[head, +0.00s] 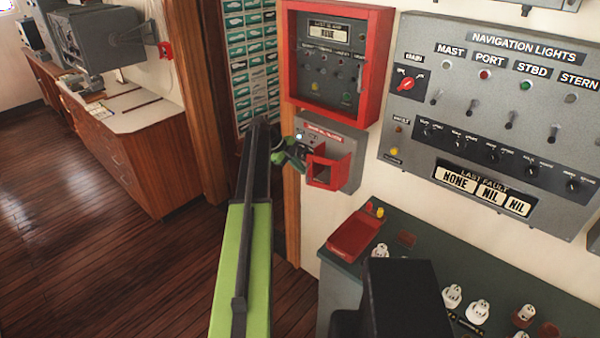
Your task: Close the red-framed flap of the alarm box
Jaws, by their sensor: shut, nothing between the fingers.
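The alarm box (346,135) is a small grey wall unit with a red label strip along its top. Its red-framed flap (346,172) stands out from the box's front at the lower right, so it is open. My gripper (299,152), green and dark, is at the left side of the box, just left of the flap. It is shut and empty. The fingers are small in the picture, and I cannot tell if they touch the flap or the box. The gripper covers part of the box's left side.
A larger red-framed panel (374,70) hangs directly above the alarm box. The navigation lights panel (480,90) is to its right. Below is a dark green console (400,226) with a red block (352,234) and several white sockets. A wooden door post (291,215) stands behind my arm.

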